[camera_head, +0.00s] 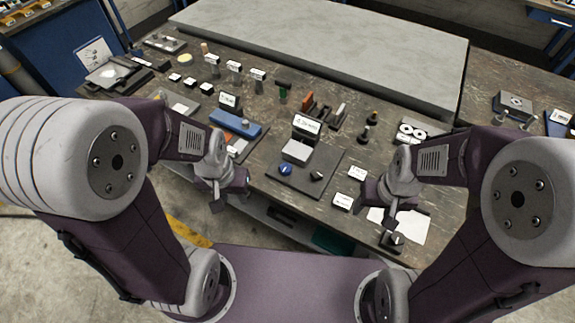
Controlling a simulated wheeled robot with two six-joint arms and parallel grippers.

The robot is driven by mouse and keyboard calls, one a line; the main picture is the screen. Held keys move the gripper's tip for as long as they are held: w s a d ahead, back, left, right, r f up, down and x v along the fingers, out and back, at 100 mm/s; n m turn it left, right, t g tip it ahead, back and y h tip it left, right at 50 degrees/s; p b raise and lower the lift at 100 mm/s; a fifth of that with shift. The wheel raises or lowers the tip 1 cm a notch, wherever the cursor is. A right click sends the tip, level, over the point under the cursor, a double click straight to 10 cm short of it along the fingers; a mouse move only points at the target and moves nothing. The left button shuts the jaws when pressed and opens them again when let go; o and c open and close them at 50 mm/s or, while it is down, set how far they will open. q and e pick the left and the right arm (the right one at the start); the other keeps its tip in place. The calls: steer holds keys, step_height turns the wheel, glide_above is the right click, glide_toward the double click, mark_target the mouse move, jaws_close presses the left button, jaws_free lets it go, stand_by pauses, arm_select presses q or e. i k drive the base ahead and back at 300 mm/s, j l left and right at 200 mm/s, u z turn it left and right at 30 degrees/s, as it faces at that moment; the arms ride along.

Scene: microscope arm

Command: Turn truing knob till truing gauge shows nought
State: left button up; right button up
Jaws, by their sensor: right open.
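A dark plate (328,164) on the bench carries a blue knob (285,169), a black knob (317,175) and a light grey block (297,150). Behind the block stands a small white-faced display (307,124), likely the truing gauge; its reading is too small to make out. I cannot tell which knob is the truing knob. My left gripper (217,206) hangs at the bench's front edge, left of the plate and apart from both knobs. Its jaw opening is unclear. My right gripper (389,232) is open, right of the plate over the front edge, near a white sheet.
A blue tool (235,124) lies left of the plate. White labels (343,201), a white sheet (412,226) and a dark round piece (397,239) lie to the right. Small blocks and holders stand behind. A large grey slab (330,45) fills the back.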

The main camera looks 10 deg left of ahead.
mark_target(285, 169)
steer(key=j+z, duration=0.2)
steer(key=z, duration=0.2)
steer(key=j+z, duration=0.15)
steer(key=z, duration=0.25)
steer(key=j+z, duration=0.2)
steer(key=z, duration=0.25)
steer(key=k+l, duration=0.05)
